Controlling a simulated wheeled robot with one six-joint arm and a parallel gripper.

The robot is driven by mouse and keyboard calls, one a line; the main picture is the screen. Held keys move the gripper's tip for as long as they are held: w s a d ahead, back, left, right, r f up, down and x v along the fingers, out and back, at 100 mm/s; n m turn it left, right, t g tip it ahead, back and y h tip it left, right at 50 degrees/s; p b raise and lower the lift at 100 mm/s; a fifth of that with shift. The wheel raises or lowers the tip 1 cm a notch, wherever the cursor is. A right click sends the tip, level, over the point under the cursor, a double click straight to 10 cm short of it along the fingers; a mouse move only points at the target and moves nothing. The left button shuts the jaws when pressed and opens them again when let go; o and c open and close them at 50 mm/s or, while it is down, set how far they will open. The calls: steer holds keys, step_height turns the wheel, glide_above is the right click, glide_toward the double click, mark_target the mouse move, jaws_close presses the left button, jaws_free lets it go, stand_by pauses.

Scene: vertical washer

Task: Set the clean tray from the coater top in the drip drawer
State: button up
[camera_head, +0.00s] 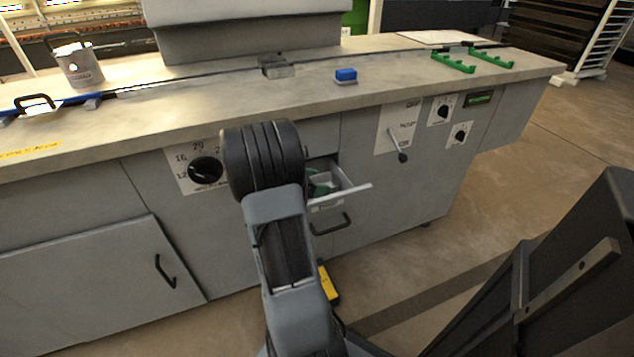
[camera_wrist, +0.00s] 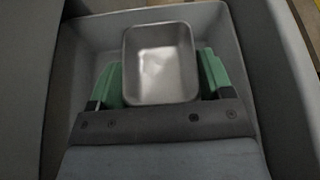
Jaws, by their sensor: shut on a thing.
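In the wrist view a small metal tray (camera_wrist: 161,62) is between the two green fingers of my gripper (camera_wrist: 160,80), which is shut on it. The tray looks empty and level. The open drip drawer (camera_wrist: 80,50) surrounds the tray and fingers in this view. Whether the tray touches the drawer floor cannot be told. In the head view the drawer (camera_head: 345,195) is pulled out of the coater front, and my arm hides part of it. A green part of my gripper (camera_head: 318,185) shows inside it.
The coater top (camera_head: 220,90) carries a blue block (camera_head: 346,75), green brackets (camera_head: 472,60) and a metal can (camera_head: 78,65). A drawer with a black handle (camera_head: 331,225) is below the open one. Knobs and a lever (camera_head: 402,156) are on the front.

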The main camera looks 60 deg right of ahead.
steer(key=o, duration=0.9)
steer(key=shift+r, duration=0.25)
steer(key=p+v, duration=0.2)
steer(key=v, duration=0.5)
steer(key=shift+w+a+r+p, duration=0.15)
steer(key=shift+a+r+p, duration=0.1)
steer(key=shift+r+p, duration=0.15)
